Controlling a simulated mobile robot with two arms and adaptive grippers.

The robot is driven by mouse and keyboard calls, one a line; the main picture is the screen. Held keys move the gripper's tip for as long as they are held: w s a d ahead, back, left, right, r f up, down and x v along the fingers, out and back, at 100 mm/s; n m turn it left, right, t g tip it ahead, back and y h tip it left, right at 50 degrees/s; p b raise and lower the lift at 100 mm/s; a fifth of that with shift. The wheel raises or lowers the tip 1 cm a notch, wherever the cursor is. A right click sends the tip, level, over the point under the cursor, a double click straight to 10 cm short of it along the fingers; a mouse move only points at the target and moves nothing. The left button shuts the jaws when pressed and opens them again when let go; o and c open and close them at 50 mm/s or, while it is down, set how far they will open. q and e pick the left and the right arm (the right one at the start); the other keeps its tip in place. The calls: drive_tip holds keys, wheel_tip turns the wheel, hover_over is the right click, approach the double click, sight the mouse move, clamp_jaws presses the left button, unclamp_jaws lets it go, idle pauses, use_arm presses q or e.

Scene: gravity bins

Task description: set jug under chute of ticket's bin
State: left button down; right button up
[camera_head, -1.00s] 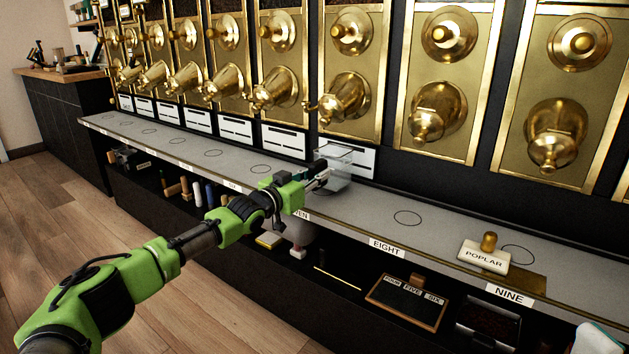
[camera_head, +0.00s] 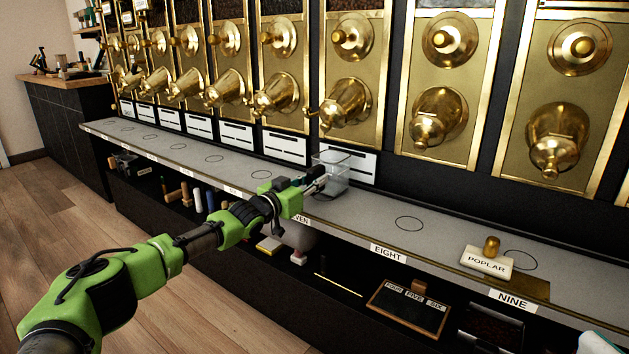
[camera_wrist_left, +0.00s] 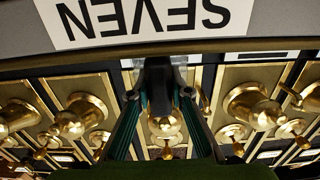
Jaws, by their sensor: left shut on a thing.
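A clear, box-shaped jug (camera_head: 335,172) is at the grey counter's place labelled SEVEN, below and a little in front of a brass chute (camera_head: 345,104). My left gripper (camera_head: 318,180) is shut on the jug's near side. The jug looks upright; I cannot tell whether its base touches the counter. In the left wrist view my left fingers (camera_wrist_left: 160,105) show below the upside-down SEVEN label (camera_wrist_left: 150,20), and the jug is hard to make out. A white plate reading POPLAR (camera_head: 486,262), with a brass knob, sits by NINE. My right gripper is not in view.
Brass-fronted bins line the back, with white label cards (camera_head: 285,146) under several of them. The counter (camera_head: 370,212) has drawn circles and is clear around EIGHT. A shelf below holds a slate (camera_head: 408,304) reading FOUR, FIVE, SIX, and other small items.

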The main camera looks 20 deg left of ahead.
use_arm(q)
drive_tip(key=shift+f, duration=0.25)
drive_tip(key=c, duration=1.8)
unclamp_jaws()
drive_tip(key=shift+f, duration=0.25)
drive_tip(key=shift+s+a+f, duration=0.1)
drive_tip(key=shift+s+a, duration=0.1)
drive_tip(key=shift+s, duration=0.5)
drive_tip(key=v, duration=1)
drive_tip(key=shift+s+a, duration=0.2)
drive_tip(key=shift+s, duration=0.05)
